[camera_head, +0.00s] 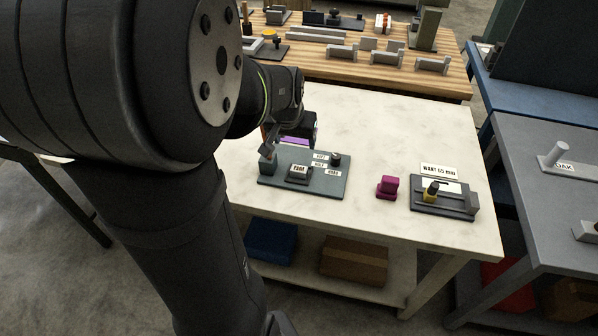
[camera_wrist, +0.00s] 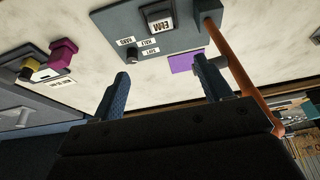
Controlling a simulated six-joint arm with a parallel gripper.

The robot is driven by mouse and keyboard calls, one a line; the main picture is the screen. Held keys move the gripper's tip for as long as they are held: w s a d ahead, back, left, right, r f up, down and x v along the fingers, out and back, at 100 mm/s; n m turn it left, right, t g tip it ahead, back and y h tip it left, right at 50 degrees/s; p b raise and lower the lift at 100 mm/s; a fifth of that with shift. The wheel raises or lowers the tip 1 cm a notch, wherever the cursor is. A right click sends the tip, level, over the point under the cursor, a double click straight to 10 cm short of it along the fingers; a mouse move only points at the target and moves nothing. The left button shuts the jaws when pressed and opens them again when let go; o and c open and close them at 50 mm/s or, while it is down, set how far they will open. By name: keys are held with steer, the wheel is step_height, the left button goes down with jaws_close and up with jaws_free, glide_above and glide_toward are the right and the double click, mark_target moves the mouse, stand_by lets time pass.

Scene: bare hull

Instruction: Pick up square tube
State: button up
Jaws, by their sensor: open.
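No part is plainly a square tube, and I cannot tell for sure which thing it is. In the wrist view a long orange-brown bar (camera_wrist: 240,72) runs from the dark plate (camera_wrist: 112,18) past the outer side of the right finger. It is outside the jaws; whether it touches the finger is unclear. My gripper (camera_wrist: 165,88) is open, with nothing seen held between its fingers. A flat purple piece (camera_wrist: 185,63) lies beyond the fingers; it also shows in the head view (camera_head: 295,141). In the head view my arm hides most of the gripper.
The grey plate (camera_head: 318,185) carries a labelled display (camera_head: 298,172), small signs and a block (camera_head: 268,165). A magenta block (camera_head: 387,187) and a fixture marked 65 mm (camera_head: 445,205) stand to its right. A wooden bench (camera_head: 330,65) behind holds several grey parts. White tabletop between is clear.

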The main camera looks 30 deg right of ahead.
steer(key=f, duration=0.1)
glide_above(299, 169)
steer(key=s+a, duration=0.1)
steer(key=s, duration=0.1)
steer(key=f, duration=1)
steer(key=shift+w+a+f, duration=0.15)
steer(key=shift+a+f, duration=0.05)
steer(key=shift+f, duration=0.1)
steer(key=shift+a+x, duration=0.1)
steer(key=shift+x, duration=1.25)
steer(key=shift+a+x, duration=0.15)
steer(key=shift+x, duration=1.2)
steer(key=shift+c, duration=0.2)
steer(key=c, duration=1)
